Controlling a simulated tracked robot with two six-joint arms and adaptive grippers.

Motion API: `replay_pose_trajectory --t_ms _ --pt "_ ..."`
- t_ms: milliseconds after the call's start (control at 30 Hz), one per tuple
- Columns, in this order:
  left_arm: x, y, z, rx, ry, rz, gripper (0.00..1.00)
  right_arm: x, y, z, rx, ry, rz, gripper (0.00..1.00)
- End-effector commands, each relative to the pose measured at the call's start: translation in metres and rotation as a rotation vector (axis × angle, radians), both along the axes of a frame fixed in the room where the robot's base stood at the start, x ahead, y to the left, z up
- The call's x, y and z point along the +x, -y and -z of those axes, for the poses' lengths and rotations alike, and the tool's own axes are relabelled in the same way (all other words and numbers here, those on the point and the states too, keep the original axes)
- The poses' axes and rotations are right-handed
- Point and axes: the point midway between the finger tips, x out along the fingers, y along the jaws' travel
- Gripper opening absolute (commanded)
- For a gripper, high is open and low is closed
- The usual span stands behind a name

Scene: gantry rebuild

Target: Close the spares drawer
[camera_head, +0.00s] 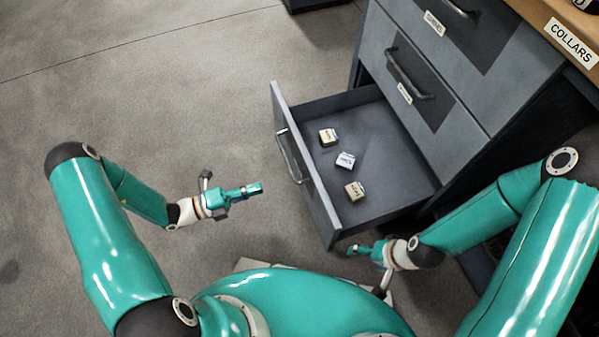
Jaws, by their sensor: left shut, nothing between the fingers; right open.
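The open drawer (307,196) is the lowest one of a grey cabinet and is pulled out to the left. Its front carries a dark bar handle (291,157). Inside lie several small labelled boxes, two tan (328,137) and one white (345,160). No label on this drawer's front can be read from here. My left gripper (256,188) is shut and empty, to the left of the drawer front and apart from it. My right gripper (354,250) is open, just below the drawer's near side; whether it touches the drawer cannot be told.
The cabinet's upper drawers (455,92) are shut and have bar handles and small labels. A wooden top (560,22) with a COLLARS label is at the upper right. The grey floor (150,75) left of the drawer is clear.

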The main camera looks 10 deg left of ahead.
Motion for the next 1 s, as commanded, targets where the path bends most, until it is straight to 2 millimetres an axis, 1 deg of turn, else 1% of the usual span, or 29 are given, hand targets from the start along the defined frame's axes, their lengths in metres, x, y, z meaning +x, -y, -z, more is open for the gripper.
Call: replay_pose_trajectory --t_ms 167,500,633,800,1000 --pt "0.01 0.018 0.0 -0.001 0.001 -0.004 0.0 0.0 0.0 0.004 0.0 -0.001 0.0 0.85" --pt "0.047 0.073 0.001 0.001 0.002 -0.008 0.0 0.0 0.0 0.019 0.0 0.0 0.0 0.85" --pt "0.058 0.09 0.001 0.003 0.002 -0.01 0.0 0.0 0.0 0.024 0.0 0.0 0.0 0.85" --pt "0.068 0.102 0.0 0.002 0.001 -0.013 0.0 0.0 0.0 0.028 0.0 0.0 0.0 0.85" --pt "0.07 0.106 -0.001 0.002 0.001 -0.015 0.0 0.0 0.0 0.029 0.0 0.0 0.0 0.85"
